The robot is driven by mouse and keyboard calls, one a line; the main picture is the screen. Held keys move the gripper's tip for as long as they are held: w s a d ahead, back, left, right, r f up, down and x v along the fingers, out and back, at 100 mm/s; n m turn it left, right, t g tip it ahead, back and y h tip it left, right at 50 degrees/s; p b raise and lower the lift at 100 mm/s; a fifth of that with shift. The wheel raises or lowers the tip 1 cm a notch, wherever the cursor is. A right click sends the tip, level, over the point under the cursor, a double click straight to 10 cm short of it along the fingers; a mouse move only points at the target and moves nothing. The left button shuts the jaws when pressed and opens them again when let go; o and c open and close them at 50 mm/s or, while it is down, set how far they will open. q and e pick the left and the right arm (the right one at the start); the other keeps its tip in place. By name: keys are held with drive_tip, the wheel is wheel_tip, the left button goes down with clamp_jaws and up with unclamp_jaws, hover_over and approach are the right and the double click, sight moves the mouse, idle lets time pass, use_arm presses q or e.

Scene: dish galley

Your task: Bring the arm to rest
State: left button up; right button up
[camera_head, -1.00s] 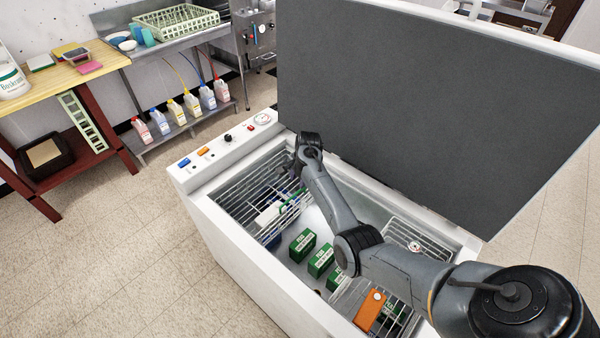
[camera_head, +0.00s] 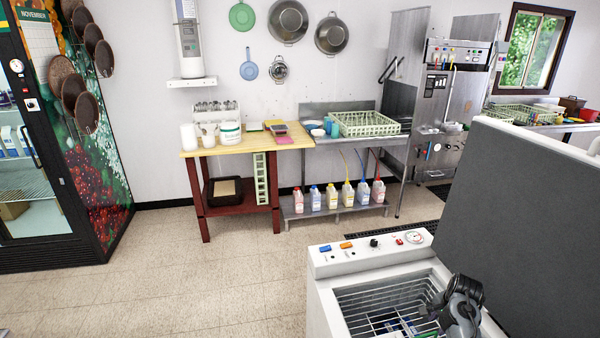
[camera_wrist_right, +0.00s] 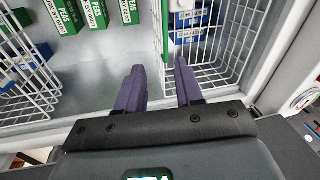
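My right arm reaches into the open white chest freezer (camera_head: 322,300) at the lower right of the head view. The right gripper's fingers are hidden or cut off there. In the right wrist view my right gripper (camera_wrist_right: 159,82) shows two purple fingers apart, with nothing held between them. It is over the freezer's inside, beside a wire basket (camera_wrist_right: 228,60) holding a green box (camera_wrist_right: 161,32) and blue-and-white boxes (camera_wrist_right: 188,28). My left gripper is in neither view.
Green PEAS boxes (camera_wrist_right: 95,12) stand on the freezer floor; another wire basket (camera_wrist_right: 30,75) is at left. The raised grey lid (camera_head: 520,220) stands right of the arm. A wooden table (camera_head: 250,143) and steel counter (camera_head: 350,139) line the wall. Floor left of the freezer is clear.

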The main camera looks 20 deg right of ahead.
drive_tip(key=s+a+f+n, duration=0.1)
drive_tip(key=s+a+n, duration=0.4)
drive_tip(key=a, duration=0.3)
drive_tip(key=s+a+f+n, duration=0.1)
drive_tip(key=s+a+n, duration=0.4)
drive_tip(key=s+a, duration=0.3)
drive_tip(key=s+a+f+n+t, duration=0.1)
drive_tip(key=s+a+n, duration=0.5)
drive_tip(key=a, duration=0.4)
drive_tip(key=shift+s+a+h, duration=0.15)
drive_tip(key=shift+s+h, duration=0.15)
drive_tip(key=shift+s, duration=0.35)
drive_tip(key=s+a+r+n+y+p, duration=0.1)
drive_tip(key=s+a+r+n+y, duration=0.1)
drive_tip(key=s+a+r+n, duration=0.35)
wheel_tip(320, 180, up, 20)
drive_tip(key=s+a+m+p, duration=0.1)
drive_tip(key=s+a+p, duration=0.1)
drive_tip(key=p, duration=1.8)
drive_tip(key=shift+a+r+m+p, duration=0.15)
drive_tip(key=shift+a+m+p, duration=0.05)
drive_tip(key=shift+m+p, duration=0.2)
